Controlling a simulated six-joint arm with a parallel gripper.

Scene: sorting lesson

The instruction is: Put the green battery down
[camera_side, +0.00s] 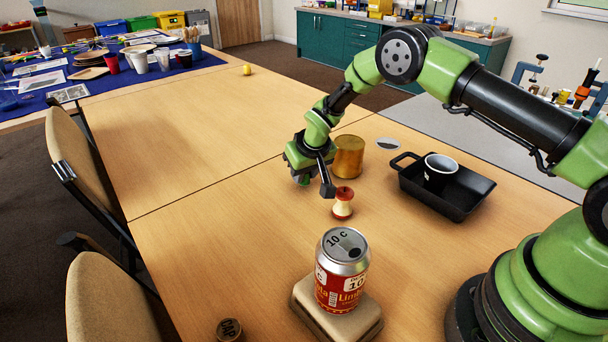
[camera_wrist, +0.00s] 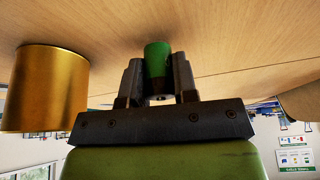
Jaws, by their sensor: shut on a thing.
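The green battery (camera_wrist: 157,60) is a small green cylinder with a metal end, held between the two dark fingers of my gripper (camera_wrist: 158,82) in the wrist view. In the side view my gripper (camera_side: 308,180) is low over the wooden table (camera_side: 225,215), left of a gold tin and behind an apple core. The battery is mostly hidden by the gripper there, and I cannot tell whether it touches the table.
The gold tin (camera_side: 348,158) stands close beside my gripper. An apple core (camera_side: 342,204) is in front. A soda can (camera_side: 342,272) stands on a beige block (camera_side: 362,325). A black tray (camera_side: 470,198) holds a cup (camera_side: 438,175). The table's left part is clear.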

